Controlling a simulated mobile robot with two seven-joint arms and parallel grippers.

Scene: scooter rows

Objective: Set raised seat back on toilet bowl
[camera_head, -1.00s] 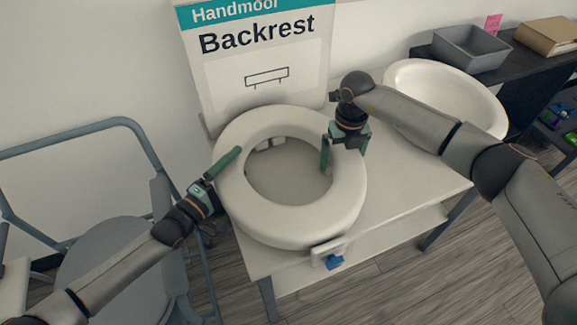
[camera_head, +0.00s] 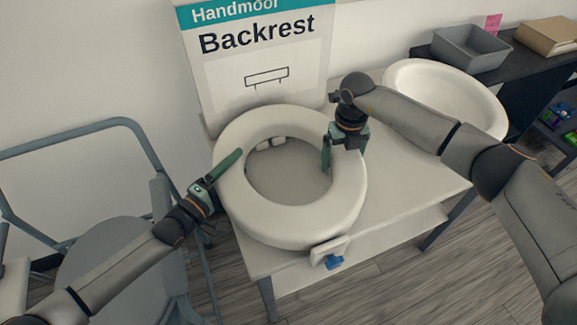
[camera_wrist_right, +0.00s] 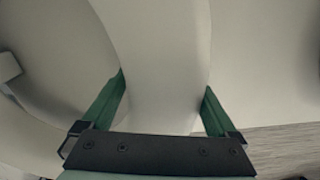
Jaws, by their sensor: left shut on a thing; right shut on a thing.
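The raised seat (camera_head: 290,226) is a thick white ring on the white table, with a bracket and blue knob (camera_head: 334,262) at its front. My left gripper (camera_head: 229,164) is shut on the ring's left rim; only one green finger shows clearly. My right gripper (camera_head: 345,152) is shut on the ring's right rim, one finger reaching into the opening. In the right wrist view its green fingers (camera_wrist_right: 163,100) stand on either side of the white rim (camera_wrist_right: 163,60). A white oval bowl (camera_head: 445,92) stands at the back right. I cannot tell whether the ring touches the table.
A "Backrest" sign (camera_head: 262,60) stands behind the ring. The white table (camera_head: 400,195) is bare to the right of it. A grey tubular-framed chair (camera_head: 105,255) is at left. A dark shelf at right carries a grey bin (camera_head: 470,50) and a brown box (camera_head: 548,36).

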